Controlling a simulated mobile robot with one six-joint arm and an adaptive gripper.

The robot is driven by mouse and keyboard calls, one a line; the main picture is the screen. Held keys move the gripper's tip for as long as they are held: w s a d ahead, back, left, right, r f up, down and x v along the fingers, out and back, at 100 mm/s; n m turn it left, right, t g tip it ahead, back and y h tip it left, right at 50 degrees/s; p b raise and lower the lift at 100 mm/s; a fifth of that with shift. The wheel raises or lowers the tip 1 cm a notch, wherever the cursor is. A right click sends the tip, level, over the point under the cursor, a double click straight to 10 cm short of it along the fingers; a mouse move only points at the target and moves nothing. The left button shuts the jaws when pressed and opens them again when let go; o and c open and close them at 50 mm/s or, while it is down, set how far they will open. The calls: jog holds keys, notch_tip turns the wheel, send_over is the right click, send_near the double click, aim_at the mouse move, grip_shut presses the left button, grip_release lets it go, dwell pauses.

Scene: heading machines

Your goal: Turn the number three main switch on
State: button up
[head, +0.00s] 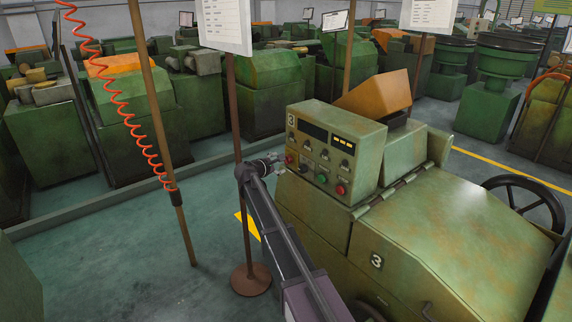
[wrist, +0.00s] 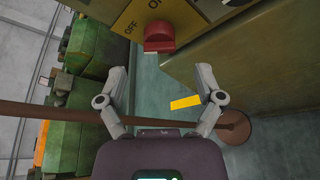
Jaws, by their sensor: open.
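The machine marked 3 (head: 440,215) stands at the right in the head view, with its control box (head: 362,140) on top. In the wrist view a red rotary switch (wrist: 159,37) sits on a yellow plate (wrist: 178,10) lettered OFF and ON, at the top of the picture. I cannot tell for sure which mark its handle points to. My gripper (wrist: 160,74) is open and empty, its fingers spread apart below the switch in the picture, not touching it. In the head view my gripper (head: 276,162) is beside the machine's left end; the switch is hidden there.
A brown post (head: 238,170) with a round base (head: 251,279) and a sign stands close to my arm. Another post (head: 165,130) carries a coiled red hose (head: 120,105). Open floor (head: 130,255) lies left of the machine. A handwheel (head: 525,205) is at the far right.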

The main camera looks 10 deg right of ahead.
aim_at(288, 160)
jog(key=shift+b+x, duration=0.6)
jog(key=shift+x, duration=2.2)
jog(key=c, duration=1.2)
